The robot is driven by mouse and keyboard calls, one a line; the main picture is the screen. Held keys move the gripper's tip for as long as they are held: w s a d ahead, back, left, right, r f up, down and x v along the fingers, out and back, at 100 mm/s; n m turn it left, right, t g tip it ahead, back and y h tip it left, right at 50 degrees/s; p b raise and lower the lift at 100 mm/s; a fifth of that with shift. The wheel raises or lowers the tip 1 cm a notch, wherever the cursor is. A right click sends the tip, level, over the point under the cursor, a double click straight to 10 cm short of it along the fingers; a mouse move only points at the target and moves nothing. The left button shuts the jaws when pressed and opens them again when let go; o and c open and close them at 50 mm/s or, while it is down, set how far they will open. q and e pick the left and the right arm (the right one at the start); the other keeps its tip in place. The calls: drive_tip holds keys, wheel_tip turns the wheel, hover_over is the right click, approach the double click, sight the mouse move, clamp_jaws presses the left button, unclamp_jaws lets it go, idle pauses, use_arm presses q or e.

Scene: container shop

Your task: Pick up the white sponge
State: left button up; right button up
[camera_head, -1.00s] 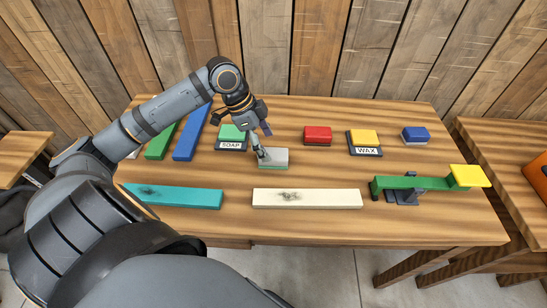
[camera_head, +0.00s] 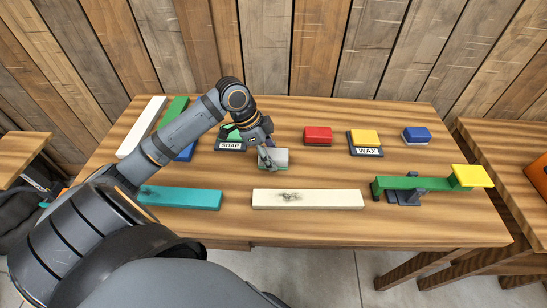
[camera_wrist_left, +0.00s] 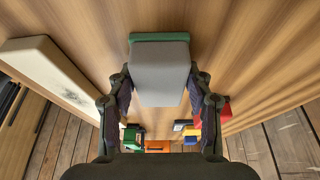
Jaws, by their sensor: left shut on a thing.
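The white sponge (camera_head: 277,157) has a pale grey-white body and a green layer along one side. It is in the middle of the table (camera_head: 300,230), behind the stained white board. My left gripper (camera_head: 268,158) is shut on it. In the left wrist view the sponge (camera_wrist_left: 160,78) sits between the two fingers of my left gripper (camera_wrist_left: 160,88), one against each side. Whether its underside is clear of the table I cannot tell. My right gripper is not in view.
A SOAP tray (camera_head: 230,145) stands close behind my gripper. A red block (camera_head: 318,135), a WAX tray (camera_head: 366,151) and a blue block (camera_head: 416,134) are to the right. A stained teal board (camera_head: 180,198) and stained white board (camera_head: 307,199) lie in front. A green balance (camera_head: 410,184) is at right.

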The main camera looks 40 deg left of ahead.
sight(276, 154)
use_arm(q)
drive_tip(key=shift+r, duration=0.15)
drive_tip(key=shift+r, duration=0.3)
wheel_tip(276, 154, up, 3)
drive_tip(key=shift+f, duration=0.1)
drive_tip(key=s+d+r+p, duration=0.2)
drive_tip(key=s+d+r, duration=0.1)
drive_tip(key=s+d+r+p, duration=0.3)
drive_tip(key=d, duration=0.1)
drive_tip(key=s+d+r+p, duration=0.2)
drive_tip(key=s+d+r, duration=0.1)
drive_tip(key=shift+d+r+p, duration=0.2)
drive_tip(key=shift+d+p, duration=0.15)
drive_tip(key=shift+w, duration=0.1)
